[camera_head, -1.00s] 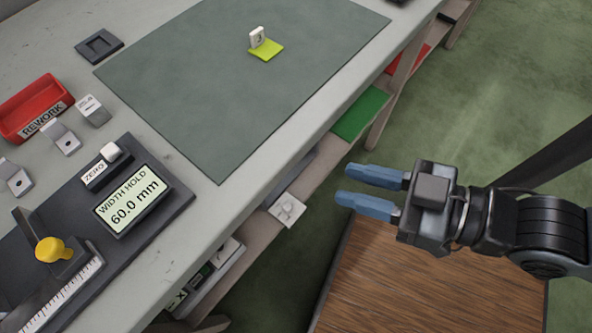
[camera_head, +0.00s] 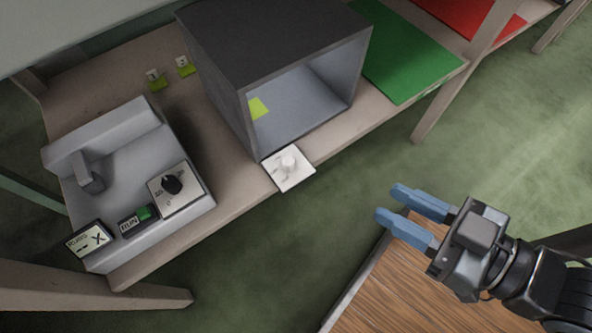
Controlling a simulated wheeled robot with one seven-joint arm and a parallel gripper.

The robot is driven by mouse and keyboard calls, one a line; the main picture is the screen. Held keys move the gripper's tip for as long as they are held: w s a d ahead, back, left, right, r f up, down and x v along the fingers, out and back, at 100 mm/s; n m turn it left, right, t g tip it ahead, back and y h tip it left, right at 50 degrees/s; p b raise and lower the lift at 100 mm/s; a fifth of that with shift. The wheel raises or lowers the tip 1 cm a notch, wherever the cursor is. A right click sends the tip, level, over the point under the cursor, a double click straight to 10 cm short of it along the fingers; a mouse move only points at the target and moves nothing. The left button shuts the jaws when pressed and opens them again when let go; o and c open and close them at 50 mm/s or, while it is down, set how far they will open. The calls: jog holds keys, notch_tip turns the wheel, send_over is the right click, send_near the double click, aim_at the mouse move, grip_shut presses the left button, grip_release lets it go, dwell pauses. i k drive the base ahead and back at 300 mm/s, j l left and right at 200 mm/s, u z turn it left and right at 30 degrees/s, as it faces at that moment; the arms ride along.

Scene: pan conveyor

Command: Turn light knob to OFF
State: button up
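A white plate with a round white knob (camera_head: 289,164) sits at the shelf's front edge, by the front corner of a grey open-fronted box. Its markings are too small to read, so I cannot tell its setting. A second knob, black on a white dial plate (camera_head: 172,185), is on a grey machine at the left; its marks are also unclear. No readable label says which is the light knob. My gripper (camera_head: 391,203) is at the right, its two blue fingers apart with nothing between them. It is clear of the shelf, to the lower right of the white knob.
The grey box (camera_head: 285,38) stands on the shelf, with a lime-green piece inside. The grey machine (camera_head: 120,165) has a RUN button and small display. A green mat (camera_head: 405,50) and red mat (camera_head: 470,20) lie beyond. A table leg (camera_head: 468,70) stands right of the box.

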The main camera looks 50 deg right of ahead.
aim_at(287, 162)
jog(key=k+j+u, duration=0.2)
jog(key=j, duration=0.15)
jog(key=k+j+u, duration=0.15)
jog(key=j, duration=0.25)
jog(key=k+j+u, duration=0.2)
jog(key=j, duration=0.2)
jog(key=i+l, duration=0.05)
